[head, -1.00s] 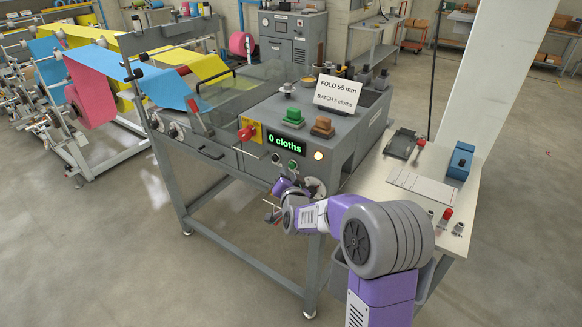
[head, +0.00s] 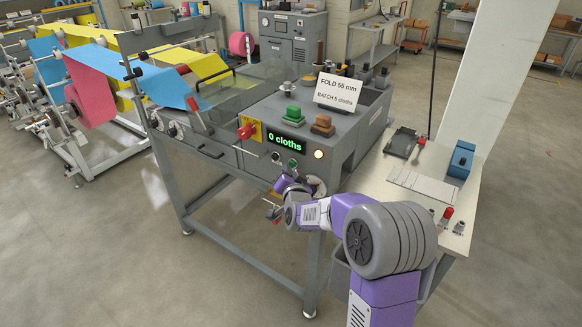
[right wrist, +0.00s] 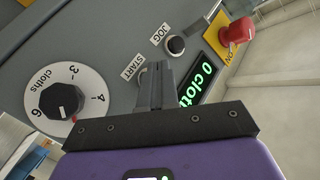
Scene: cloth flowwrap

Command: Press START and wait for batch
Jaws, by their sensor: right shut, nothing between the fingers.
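The machine's front panel (head: 258,158) carries a green-lit display (head: 285,142) reading "0 cloths". The green START button (head: 292,163) and the black JOG button (head: 276,157) sit below it. My right gripper (head: 289,177) is in front of the panel, just below START. In the right wrist view its shut, empty fingers (right wrist: 155,83) point at the panel beside the START label (right wrist: 133,67) and hide the START button; contact cannot be told. The JOG button (right wrist: 175,45) shows clear of the fingers. My left gripper is not in view.
A cloths dial (right wrist: 60,100) is left of the fingers in the right wrist view. A red knob (right wrist: 238,32) is at upper right. A sign (head: 338,93) reads "FOLD 55 mm" and gives a batch size. A side table (head: 415,190) stands at right.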

